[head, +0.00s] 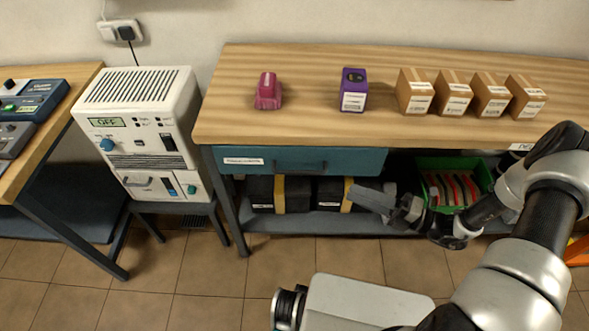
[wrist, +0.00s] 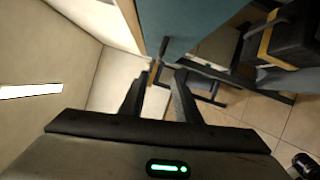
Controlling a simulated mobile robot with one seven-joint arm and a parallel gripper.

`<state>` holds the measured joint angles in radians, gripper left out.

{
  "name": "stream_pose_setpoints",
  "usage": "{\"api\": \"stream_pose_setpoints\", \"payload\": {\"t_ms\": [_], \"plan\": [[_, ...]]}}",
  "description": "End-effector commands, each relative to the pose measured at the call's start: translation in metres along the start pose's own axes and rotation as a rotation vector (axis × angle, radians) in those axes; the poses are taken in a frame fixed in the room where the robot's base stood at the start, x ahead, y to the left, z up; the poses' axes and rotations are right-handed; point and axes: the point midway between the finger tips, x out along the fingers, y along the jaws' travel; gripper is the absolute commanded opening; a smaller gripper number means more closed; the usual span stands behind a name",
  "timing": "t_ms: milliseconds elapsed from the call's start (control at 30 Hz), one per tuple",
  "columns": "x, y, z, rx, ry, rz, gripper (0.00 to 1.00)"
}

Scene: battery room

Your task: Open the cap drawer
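The teal drawer (head: 350,160) sits under the left part of the wooden workbench, with a white label on its left side. It looks closed. Its dark handle (head: 302,166) is at the middle of its front. My gripper (head: 362,194) is below and right of the handle, in front of the lower shelf, apart from the handle. In the wrist view my gripper (wrist: 162,76) shows two dark fingers spread apart with nothing between them. A teal surface, which looks like the drawer (wrist: 185,25), shows beyond the fingertips.
Black cases with yellow bands (head: 280,193) and a green bin (head: 455,182) stand on the lower shelf. A pink object (head: 268,92), a purple box (head: 353,90) and several brown boxes (head: 415,92) stand on the workbench (head: 310,120). A white machine (head: 140,125) stands left.

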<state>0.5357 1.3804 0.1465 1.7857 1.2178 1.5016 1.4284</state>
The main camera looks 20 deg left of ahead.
Motion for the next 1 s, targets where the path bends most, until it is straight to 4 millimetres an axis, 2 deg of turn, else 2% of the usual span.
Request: {"api": "stream_pose_setpoints", "payload": {"t_ms": [167,700,833,1000], "plan": [[0.021,0.001,-0.001,0.002,0.002,0.003,0.30],[0.136,0.000,-0.002,-0.001,0.006,0.002,0.30],[0.156,0.000,-0.002,-0.001,0.005,0.000,0.30],[0.170,0.000,-0.001,-0.001,0.004,0.000,0.30]]}}
